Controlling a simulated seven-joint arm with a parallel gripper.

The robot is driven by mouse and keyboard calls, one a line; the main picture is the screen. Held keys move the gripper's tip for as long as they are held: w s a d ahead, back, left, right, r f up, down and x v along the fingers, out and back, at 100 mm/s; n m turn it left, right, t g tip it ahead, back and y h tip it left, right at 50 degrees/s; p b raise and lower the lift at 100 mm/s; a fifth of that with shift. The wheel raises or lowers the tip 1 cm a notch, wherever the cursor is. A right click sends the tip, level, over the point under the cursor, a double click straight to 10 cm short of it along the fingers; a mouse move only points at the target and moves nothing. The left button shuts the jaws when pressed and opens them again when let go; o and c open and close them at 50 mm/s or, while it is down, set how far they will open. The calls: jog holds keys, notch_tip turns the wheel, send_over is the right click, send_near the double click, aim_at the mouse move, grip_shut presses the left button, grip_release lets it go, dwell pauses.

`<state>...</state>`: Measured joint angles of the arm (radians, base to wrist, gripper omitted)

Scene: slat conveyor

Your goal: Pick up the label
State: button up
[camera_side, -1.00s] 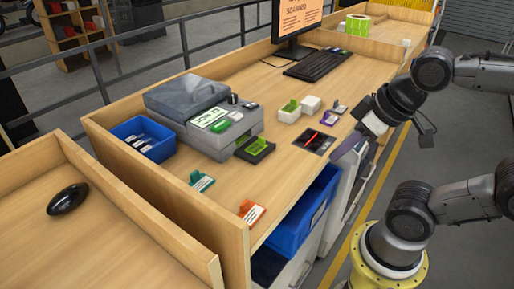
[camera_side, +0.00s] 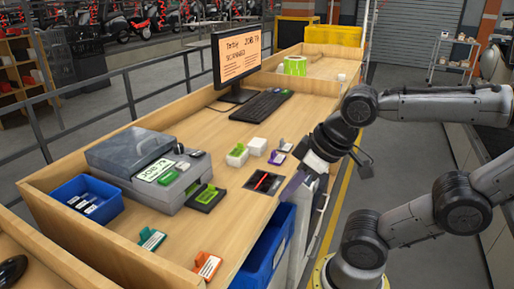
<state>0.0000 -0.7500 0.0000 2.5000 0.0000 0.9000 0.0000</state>
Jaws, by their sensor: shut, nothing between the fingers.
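A small bright green label-like piece (camera_side: 207,195) lies on a black tray at the front of the grey machine (camera_side: 178,192). Another green piece (camera_side: 237,149) sits on a white block. A roll with green on it (camera_side: 295,66) stands at the far end of the bench. Which of these is the label I cannot tell for sure. My gripper (camera_side: 291,188) is shut and empty at the bench's right edge, beside a dark square recess with a red streak (camera_side: 263,182). It is to the right of the green pieces and apart from them. Its fingertips are hard to make out.
The wooden bench (camera_side: 215,230) has a raised rim. A blue bin (camera_side: 88,200) stands left of the machine; another blue bin (camera_side: 268,250) is below the edge. Teal (camera_side: 151,239) and orange (camera_side: 207,265) pieces lie in front. A monitor (camera_side: 238,58) and keyboard (camera_side: 262,105) stand behind.

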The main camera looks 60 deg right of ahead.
jog(key=o, duration=0.9)
jog(key=shift+o, duration=0.2)
jog(key=w+r+n+g, duration=0.2)
jog(key=w+r+n, duration=0.3)
jog(key=r+n, duration=0.45)
jog(key=n+g, duration=0.4)
jog(key=n, duration=0.4)
send_over(212, 191)
notch_tip(212, 191, down, 12)
jog(key=shift+w+f, duration=0.1)
jog(key=shift+f, duration=3.35)
